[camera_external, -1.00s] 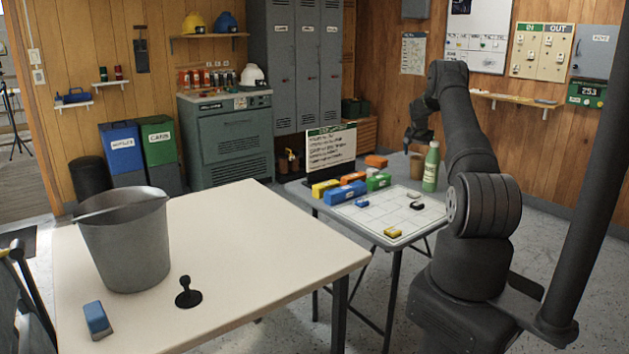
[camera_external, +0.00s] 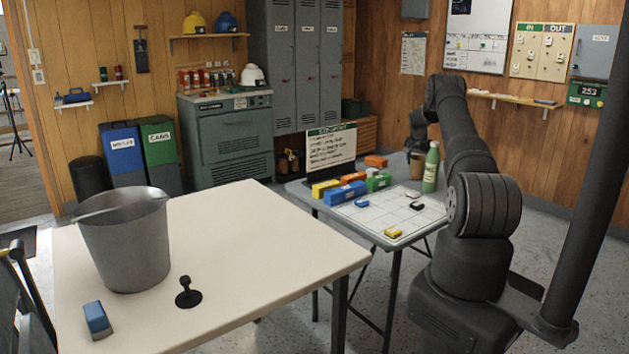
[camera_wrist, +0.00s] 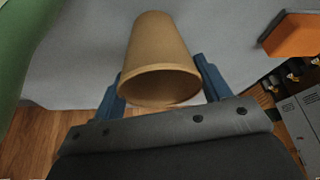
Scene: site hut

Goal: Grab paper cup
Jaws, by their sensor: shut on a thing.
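The brown paper cup (camera_wrist: 160,55) fills the middle of the wrist view, between the two blue fingers of my gripper (camera_wrist: 160,88). My gripper is shut on the cup, one finger on each side. In the external view the cup (camera_external: 416,168) stands upright at the back of the grey folding table, left of a green bottle. My gripper (camera_external: 417,150) is at the top of the cup there, with the fingertips hard to make out. I cannot tell whether the cup's base touches the table.
The green bottle (camera_external: 431,168) stands close to the right of the cup. An orange block (camera_external: 376,161) and a green block (camera_external: 378,181) lie to its left. A white grid sheet (camera_external: 385,213) lies in front. A bucket (camera_external: 125,240) stands on the cream table (camera_external: 230,270).

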